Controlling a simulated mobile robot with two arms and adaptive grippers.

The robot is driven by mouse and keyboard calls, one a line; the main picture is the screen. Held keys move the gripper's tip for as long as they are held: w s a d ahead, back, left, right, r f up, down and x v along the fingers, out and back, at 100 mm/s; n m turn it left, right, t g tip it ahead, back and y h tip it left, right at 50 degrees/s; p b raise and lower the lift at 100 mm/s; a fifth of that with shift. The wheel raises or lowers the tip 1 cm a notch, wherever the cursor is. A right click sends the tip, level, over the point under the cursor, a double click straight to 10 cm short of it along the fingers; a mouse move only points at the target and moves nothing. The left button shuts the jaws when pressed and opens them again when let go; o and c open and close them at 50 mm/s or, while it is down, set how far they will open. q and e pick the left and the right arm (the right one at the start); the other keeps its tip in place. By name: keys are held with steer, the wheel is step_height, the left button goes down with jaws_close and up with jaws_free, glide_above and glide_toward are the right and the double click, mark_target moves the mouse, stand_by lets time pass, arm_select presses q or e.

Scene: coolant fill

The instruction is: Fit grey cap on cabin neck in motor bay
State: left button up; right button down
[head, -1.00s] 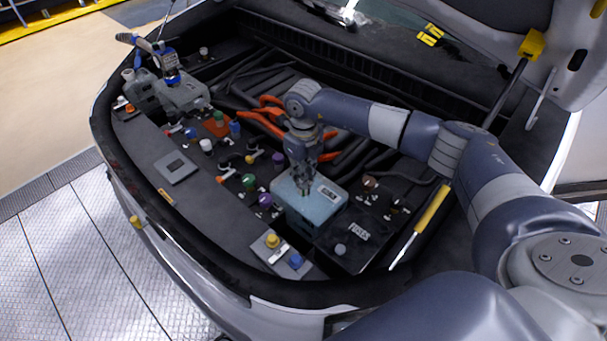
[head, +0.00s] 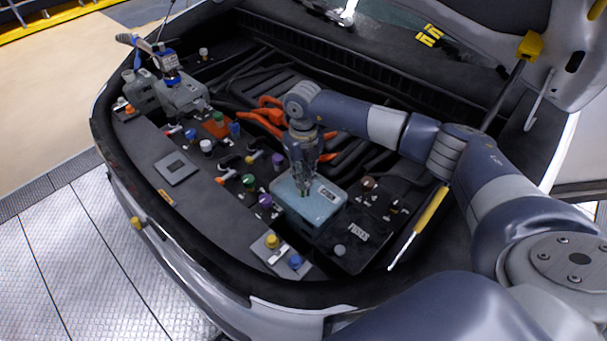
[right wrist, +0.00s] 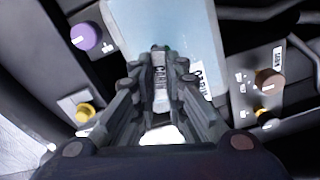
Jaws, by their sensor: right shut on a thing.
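My right gripper (head: 304,190) points down over the light blue tank (head: 318,212) in the motor bay. It is shut on a small grey piece, which I take to be the grey cap (right wrist: 159,76); the fingers hide most of it. The tank also shows beyond the fingertips in the right wrist view (right wrist: 200,28), with a white label partly covered by a finger. The fingertips are at the tank's top. The cabin neck is hidden behind the gripper, so I cannot tell whether the cap touches it. My left gripper is not in view.
A purple cap (head: 265,201) and a green cap (head: 249,181) stand left of the tank. A brown cap (head: 369,184) is on its right. A yellow cap (head: 272,241) is in front. A yellow-handled rod (head: 431,211) and orange cables (head: 262,118) lie nearby.

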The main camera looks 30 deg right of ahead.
steer(key=m, duration=0.3)
steer(key=shift+s+f, duration=0.1)
steer(key=shift+f, duration=0.1)
steer(key=shift+p, duration=0.3)
steer(key=shift+s+a+m+p, duration=0.1)
steer(key=shift+m+p, duration=0.3)
steer(key=shift+m, duration=1.2)
steer(key=c, duration=1.6)
jaws_free()
steer(key=shift+o, duration=0.2)
